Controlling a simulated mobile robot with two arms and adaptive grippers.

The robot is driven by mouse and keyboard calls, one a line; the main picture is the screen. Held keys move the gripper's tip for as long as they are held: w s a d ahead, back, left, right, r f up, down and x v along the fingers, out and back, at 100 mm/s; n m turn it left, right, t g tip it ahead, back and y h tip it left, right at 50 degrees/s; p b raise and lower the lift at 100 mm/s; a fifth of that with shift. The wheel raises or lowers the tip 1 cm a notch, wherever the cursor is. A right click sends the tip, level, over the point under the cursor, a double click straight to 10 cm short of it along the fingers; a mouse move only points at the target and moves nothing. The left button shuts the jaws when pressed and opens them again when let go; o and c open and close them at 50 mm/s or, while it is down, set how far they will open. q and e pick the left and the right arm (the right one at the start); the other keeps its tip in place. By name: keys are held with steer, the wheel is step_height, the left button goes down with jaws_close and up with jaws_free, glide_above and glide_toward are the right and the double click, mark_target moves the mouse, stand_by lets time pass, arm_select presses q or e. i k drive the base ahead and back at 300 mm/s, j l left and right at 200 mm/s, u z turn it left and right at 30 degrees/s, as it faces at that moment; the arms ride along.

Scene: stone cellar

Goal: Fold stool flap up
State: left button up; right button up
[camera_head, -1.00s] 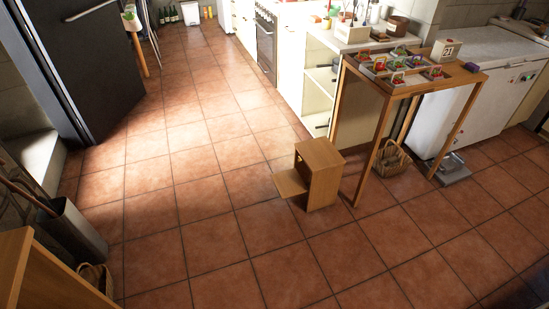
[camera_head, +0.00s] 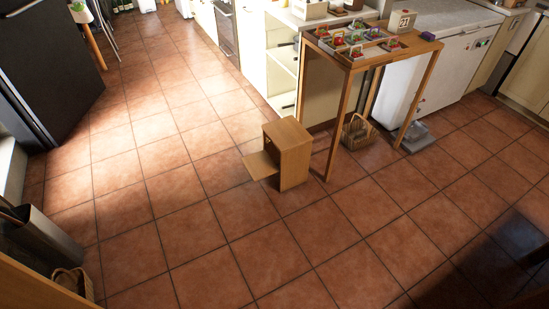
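A small wooden box-shaped stool (camera_head: 296,157) stands upright on the tiled floor near the middle of the view. Its flap (camera_head: 261,165) is folded down and sticks out level to the left, low on the stool's open left side. Part of the inside is in view above the flap and is in shadow. Neither of my grippers shows in the head view, and nothing touches the stool.
A tall wooden table (camera_head: 428,45) with small trays stands just behind and right of the stool. A wicker basket (camera_head: 356,132) and a grey scale-like object (camera_head: 417,137) sit under it. White cabinets line the back. Floor in front and left is clear.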

mark_target(259, 166)
steer(key=i+j+z, duration=0.45)
steer(key=i+j, duration=0.55)
